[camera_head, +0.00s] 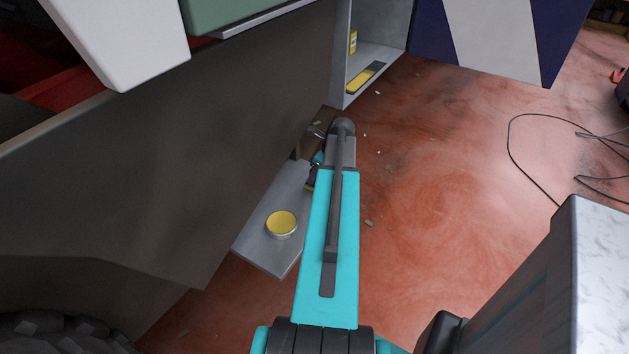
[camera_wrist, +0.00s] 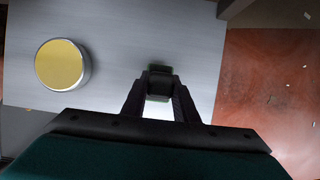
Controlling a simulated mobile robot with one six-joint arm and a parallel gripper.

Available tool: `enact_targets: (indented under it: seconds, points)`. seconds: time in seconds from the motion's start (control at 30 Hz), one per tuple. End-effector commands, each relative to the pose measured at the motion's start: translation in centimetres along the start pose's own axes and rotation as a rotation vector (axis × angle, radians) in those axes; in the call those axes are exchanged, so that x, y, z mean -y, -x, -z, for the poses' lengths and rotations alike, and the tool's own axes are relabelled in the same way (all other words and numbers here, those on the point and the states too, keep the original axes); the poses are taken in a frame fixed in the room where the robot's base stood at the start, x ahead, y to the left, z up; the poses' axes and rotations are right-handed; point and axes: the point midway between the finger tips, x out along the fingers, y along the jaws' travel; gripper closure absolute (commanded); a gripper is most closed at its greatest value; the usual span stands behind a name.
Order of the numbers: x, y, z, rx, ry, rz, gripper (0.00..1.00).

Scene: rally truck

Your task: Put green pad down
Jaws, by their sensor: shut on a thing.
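My gripper (camera_wrist: 160,88) shows in the wrist view, its dark fingers shut on a small dark piece with a greenish edge, which I take to be the green pad (camera_wrist: 159,68). The pad is over the grey metal shelf (camera_wrist: 112,30); I cannot tell whether it touches the surface. The same shelf (camera_head: 262,245) there juts out low beside the truck. A round tin with a yellow top (camera_head: 281,222) stands on it, left of my gripper in the wrist view (camera_wrist: 62,65).
The truck's dark side panel (camera_head: 220,130) rises left of the shelf. A grey compartment (camera_head: 375,55) with yellow items (camera_head: 366,77) is farther back. A black cable (camera_head: 522,120) lies on the red floor at right. In the wrist view, bare shelf separates tin and gripper.

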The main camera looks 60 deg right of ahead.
Motion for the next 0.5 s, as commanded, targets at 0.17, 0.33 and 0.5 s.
enact_targets:
  seconds: [0.17, 0.33, 0.5]
  points:
    - [0.0, -1.5, 0.6, 0.0, -0.002, -0.001, 0.91]
    - [0.0, -2.2, 0.9, 0.001, -0.001, 0.001, 0.91]
    - [0.1, -2.3, 1.0, 0.001, -0.001, 0.001, 0.91]
